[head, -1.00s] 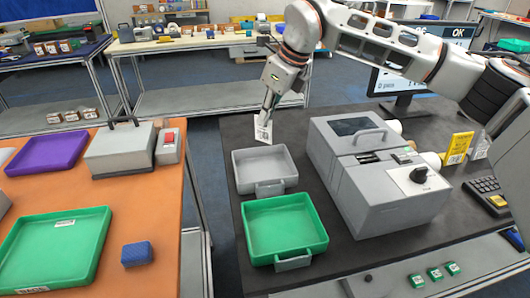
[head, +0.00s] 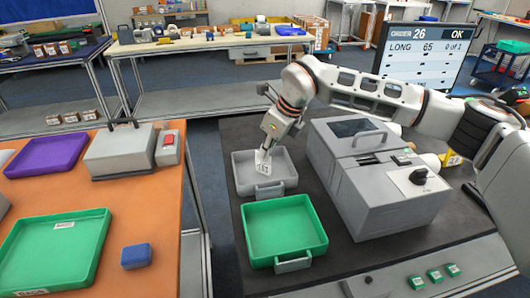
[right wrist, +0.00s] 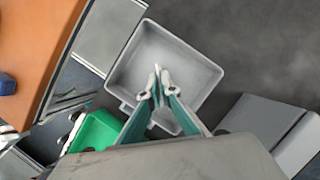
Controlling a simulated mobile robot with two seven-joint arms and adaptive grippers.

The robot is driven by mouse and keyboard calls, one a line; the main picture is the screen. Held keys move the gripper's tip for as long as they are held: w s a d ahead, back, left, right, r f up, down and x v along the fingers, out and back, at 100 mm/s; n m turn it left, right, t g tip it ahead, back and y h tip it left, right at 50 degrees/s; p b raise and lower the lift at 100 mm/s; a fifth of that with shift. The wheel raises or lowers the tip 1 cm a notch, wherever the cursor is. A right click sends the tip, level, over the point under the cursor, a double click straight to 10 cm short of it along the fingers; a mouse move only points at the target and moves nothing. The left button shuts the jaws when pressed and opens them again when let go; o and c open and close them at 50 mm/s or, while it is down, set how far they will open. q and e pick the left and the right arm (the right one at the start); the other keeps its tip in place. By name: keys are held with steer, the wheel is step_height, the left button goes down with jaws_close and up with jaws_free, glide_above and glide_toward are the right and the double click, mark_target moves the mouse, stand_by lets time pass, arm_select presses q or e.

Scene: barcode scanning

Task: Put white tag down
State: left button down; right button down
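The white tag (head: 263,165), with dark print on it, is held in my right gripper (head: 265,151) over the grey tray (head: 240,184). In the right wrist view the fingertips (right wrist: 161,82) are closed together on the thin edge of the tag (right wrist: 157,70), above the tray's floor (right wrist: 150,50). The tag's lower end is low, inside the tray's outline. I cannot tell whether it touches the floor. Nothing else shows in the grey tray. My left gripper is not in view.
A green tray (head: 284,203) stands right in front of the grey tray. A big grey machine (head: 390,205) stands close on the right. A monitor (head: 425,58) behind reads "ORDER 26 OK". The orange table (head: 170,215) on the left holds more trays and a blue block (head: 136,254).

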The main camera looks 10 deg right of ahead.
steer(key=shift+f, duration=0.15)
steer(key=c, duration=2.3)
jaws_free()
steer(key=v, duration=1.2)
